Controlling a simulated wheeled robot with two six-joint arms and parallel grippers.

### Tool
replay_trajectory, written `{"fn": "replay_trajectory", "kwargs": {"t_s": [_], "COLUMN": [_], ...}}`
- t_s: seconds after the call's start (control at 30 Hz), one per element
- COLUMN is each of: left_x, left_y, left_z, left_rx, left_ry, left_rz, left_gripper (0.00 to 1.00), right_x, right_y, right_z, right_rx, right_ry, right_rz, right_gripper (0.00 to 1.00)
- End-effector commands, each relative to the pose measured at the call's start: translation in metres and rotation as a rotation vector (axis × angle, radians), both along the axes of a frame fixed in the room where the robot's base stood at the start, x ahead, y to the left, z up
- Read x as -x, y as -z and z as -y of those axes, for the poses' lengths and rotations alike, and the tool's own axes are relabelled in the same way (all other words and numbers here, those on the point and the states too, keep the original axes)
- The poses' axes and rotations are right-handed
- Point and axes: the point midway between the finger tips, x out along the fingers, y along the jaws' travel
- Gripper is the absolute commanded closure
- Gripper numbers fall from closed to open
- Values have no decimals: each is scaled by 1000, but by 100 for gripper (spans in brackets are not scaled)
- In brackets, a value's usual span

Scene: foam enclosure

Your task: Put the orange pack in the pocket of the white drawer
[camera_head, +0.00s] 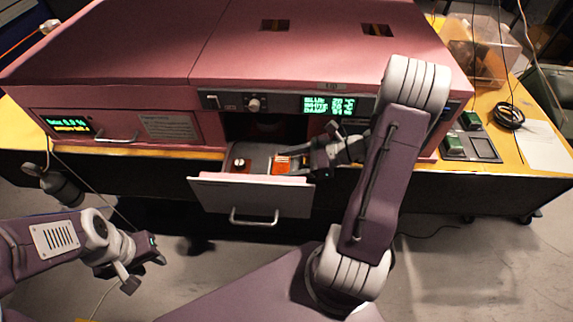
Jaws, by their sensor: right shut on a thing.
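The white drawer (250,198) is pulled out from the front of the pink machine, with its handle facing me. The orange pack (282,164) shows at the drawer's right part, low in or just over the opening. My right gripper (300,161) reaches in from the right and is shut on the orange pack. The gripper hides part of the pack and the pocket, so I cannot tell whether the pack touches the drawer floor. My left gripper (146,271) is empty, low at the left, well away from the drawer, with its fingers apart.
The pink machine (130,45) fills the yellow table, with a dark opening above the drawer. Green blocks (453,144) on a grey plate and a black cable coil (509,116) lie at the right.

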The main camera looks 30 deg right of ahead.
Motion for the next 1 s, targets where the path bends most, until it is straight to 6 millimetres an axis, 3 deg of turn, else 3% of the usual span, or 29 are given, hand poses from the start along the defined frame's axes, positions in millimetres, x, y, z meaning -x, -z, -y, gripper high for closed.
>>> {"fn": "replay_trajectory", "kwargs": {"t_s": [0.33, 0.37, 0.4, 0.43, 0.77, 1.0], "left_x": [0, 0, 0, 0, 0, 0], "left_y": [3, 2, 2, 2, -2, -1], "left_z": [0, 0, 0, 0, 0, 0], "left_rx": [0, 0, 0, 0, 0, 0], "left_ry": [0, 0, 0, 0, 0, 0], "left_rz": [0, 0, 0, 0, 0, 0], "left_gripper": [64, 64, 64, 64, 64, 64], "right_x": [0, 0, 0, 0, 0, 25], "right_y": [5, 3, 3, 3, -3, -24], "right_z": [0, 0, 0, 0, 0, 42], "right_rx": [0, 0, 0, 0, 1, 5], "right_ry": [0, 0, 0, 0, 0, 7], "right_rz": [1, 1, 1, 1, 1, 2], "right_gripper": [78, 28, 17, 15, 15, 15]}}
